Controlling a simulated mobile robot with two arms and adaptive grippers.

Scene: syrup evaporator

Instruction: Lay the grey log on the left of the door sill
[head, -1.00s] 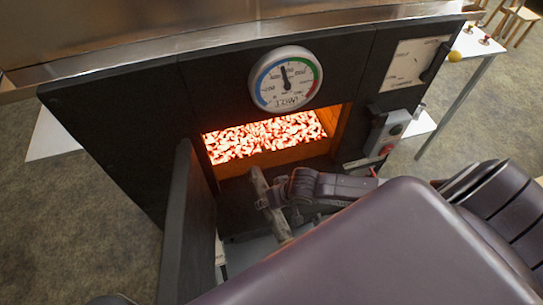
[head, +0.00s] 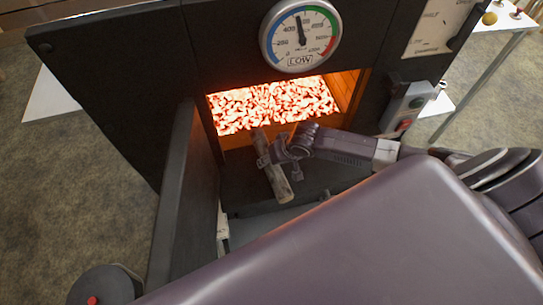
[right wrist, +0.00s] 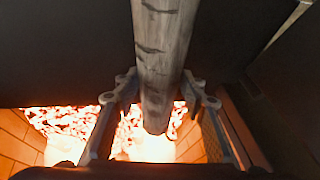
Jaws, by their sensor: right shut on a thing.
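The grey log (head: 278,183) is in my right gripper (head: 278,152), just in front of the glowing firebox opening. It points toward the fire, with its far end overlapping the opening's lower edge. The dark door sill (head: 335,176) lies below the opening, and the log is over its left part. I cannot tell whether the log touches it. In the right wrist view the log (right wrist: 163,50) runs between the fingers of the gripper (right wrist: 160,95), with embers behind. The open door (head: 187,195) stands left of the log. My left gripper is not in view.
Red-hot embers (head: 270,104) fill the firebox. A round gauge (head: 301,36) reading LOW is above the opening. The open door limits room on the left.

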